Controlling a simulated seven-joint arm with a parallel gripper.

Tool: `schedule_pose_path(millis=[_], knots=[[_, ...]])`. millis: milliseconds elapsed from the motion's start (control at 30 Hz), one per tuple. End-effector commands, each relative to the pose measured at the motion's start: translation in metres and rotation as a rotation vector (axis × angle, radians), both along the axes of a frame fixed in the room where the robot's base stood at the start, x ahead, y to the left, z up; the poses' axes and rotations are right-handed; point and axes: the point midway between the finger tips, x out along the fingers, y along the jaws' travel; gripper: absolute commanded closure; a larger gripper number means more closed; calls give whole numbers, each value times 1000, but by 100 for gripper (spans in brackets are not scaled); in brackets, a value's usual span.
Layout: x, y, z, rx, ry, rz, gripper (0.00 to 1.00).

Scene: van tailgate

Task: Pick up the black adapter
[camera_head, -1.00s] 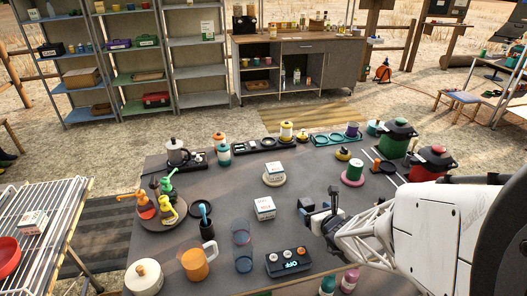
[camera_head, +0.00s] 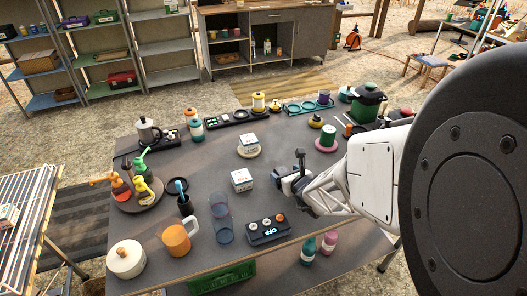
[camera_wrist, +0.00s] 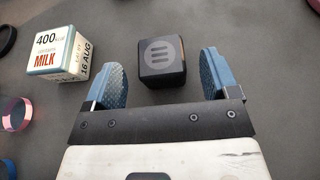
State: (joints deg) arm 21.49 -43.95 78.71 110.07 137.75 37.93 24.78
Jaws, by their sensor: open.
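The black adapter (camera_wrist: 161,60) is a dark cube with a grey striped round mark on top, standing on the grey table (camera_wrist: 240,45). In the wrist view it sits ahead of and roughly centred between the fingertips of my gripper (camera_wrist: 162,84). The blue-grey fingers are spread wide, one to each side, with nothing held. In the head view my gripper (camera_head: 292,180) is low over the right half of the table, and the adapter beside it is hard to make out against the dark fingers.
A milk carton (camera_wrist: 60,53) stands close left of my left finger; it also shows in the head view (camera_head: 241,180). Bare table lies right of the adapter.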

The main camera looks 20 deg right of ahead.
Motion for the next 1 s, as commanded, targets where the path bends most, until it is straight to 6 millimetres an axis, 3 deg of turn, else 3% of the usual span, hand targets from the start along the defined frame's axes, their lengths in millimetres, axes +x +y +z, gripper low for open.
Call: schedule_pose_path(millis=[367,967,1000], knots=[[35,2,-14,1,0,2,19],[38,2,-14,0,0,1,19],[38,2,-14,0,0,1,24]])
